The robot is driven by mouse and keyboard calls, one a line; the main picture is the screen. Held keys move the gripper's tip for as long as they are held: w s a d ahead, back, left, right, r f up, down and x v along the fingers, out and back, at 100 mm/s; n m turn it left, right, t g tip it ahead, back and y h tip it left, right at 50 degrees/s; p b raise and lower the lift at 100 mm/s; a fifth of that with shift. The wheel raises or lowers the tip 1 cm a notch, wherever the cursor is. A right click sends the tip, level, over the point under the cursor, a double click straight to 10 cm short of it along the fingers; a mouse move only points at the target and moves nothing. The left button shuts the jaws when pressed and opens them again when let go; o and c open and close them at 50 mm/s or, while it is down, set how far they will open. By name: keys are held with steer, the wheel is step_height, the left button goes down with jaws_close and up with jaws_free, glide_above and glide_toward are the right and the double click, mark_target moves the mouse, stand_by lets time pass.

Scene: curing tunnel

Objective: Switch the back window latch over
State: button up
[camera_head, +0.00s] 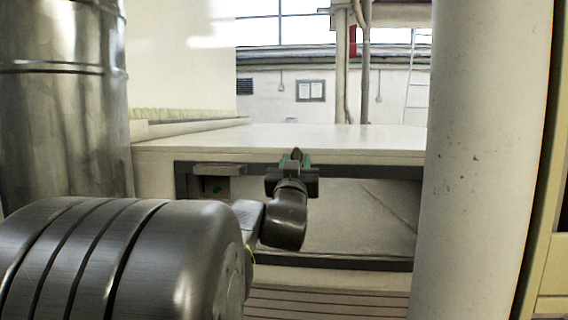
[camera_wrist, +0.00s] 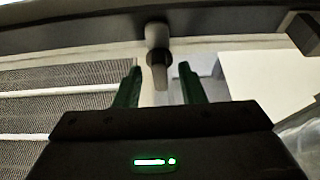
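The latch is a short grey lever (camera_wrist: 158,68) that sticks out from the dark window frame (camera_wrist: 100,33) at the top of the wrist view. My gripper (camera_wrist: 160,78) is open, with its two green fingers on either side of the lever's end. A gap shows on both sides, so the fingers do not appear to touch it. In the head view my gripper (camera_head: 296,161) is at the top rail of the dark-framed window (camera_head: 390,171), and a small dark tip of the latch (camera_head: 296,153) shows between the fingers. My gripper hides the rest of the latch there.
A dark block (camera_head: 218,169) sits on the frame's upper left corner. A flat white top (camera_head: 340,135) lies above the window. A metal duct (camera_head: 60,100) stands at left and a thick pale column (camera_head: 485,160) at right, leaving my arm between them.

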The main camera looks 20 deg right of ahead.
steer(key=b+v, duration=0.1)
steer(key=v, duration=1.2)
steer(key=shift+a, duration=0.1)
steer(key=p+x, duration=0.1)
steer(key=x, duration=1.2)
steer(key=shift+w+d, duration=0.25)
steer(key=shift+s+a, duration=0.1)
